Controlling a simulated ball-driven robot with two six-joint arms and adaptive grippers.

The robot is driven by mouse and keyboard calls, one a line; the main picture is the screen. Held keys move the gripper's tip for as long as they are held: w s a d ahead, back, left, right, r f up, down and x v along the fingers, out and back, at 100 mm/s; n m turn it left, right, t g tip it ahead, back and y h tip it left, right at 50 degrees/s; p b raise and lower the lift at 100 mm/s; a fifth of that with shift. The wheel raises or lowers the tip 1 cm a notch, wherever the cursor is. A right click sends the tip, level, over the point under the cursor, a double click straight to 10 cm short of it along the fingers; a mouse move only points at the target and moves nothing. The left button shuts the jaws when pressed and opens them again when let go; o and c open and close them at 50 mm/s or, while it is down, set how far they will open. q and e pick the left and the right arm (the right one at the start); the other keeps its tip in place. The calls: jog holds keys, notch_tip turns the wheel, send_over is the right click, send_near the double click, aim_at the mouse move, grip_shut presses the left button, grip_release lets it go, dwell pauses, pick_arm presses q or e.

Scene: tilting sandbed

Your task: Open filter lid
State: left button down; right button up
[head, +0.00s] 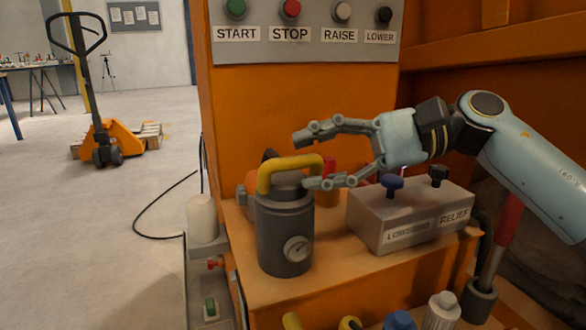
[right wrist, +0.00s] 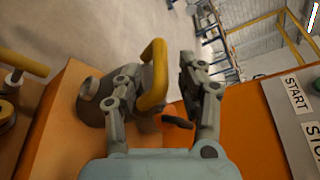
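The filter (head: 285,235) is a dark grey cylinder with a round gauge on its front, standing on the orange ledge. Its lid carries a yellow handle (head: 290,163), which arches over the top. My right gripper (head: 300,161) is open at the lid, its fingers spread to either side of the handle. In the right wrist view the yellow handle (right wrist: 156,75) stands between the two fingers of the right gripper (right wrist: 155,85), with a gap towards the right finger. I cannot tell whether the left finger touches it. My left gripper is not in view.
A grey valve box (head: 410,215) with a blue and a black knob stands right of the filter, below my right arm. A button panel (head: 305,35) is above. A white canister (head: 203,218) is at the left. Several bottles (head: 440,310) stand in front.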

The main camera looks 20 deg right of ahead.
aim_at(282, 169)
jog(key=shift+x, duration=1.55)
grip_shut()
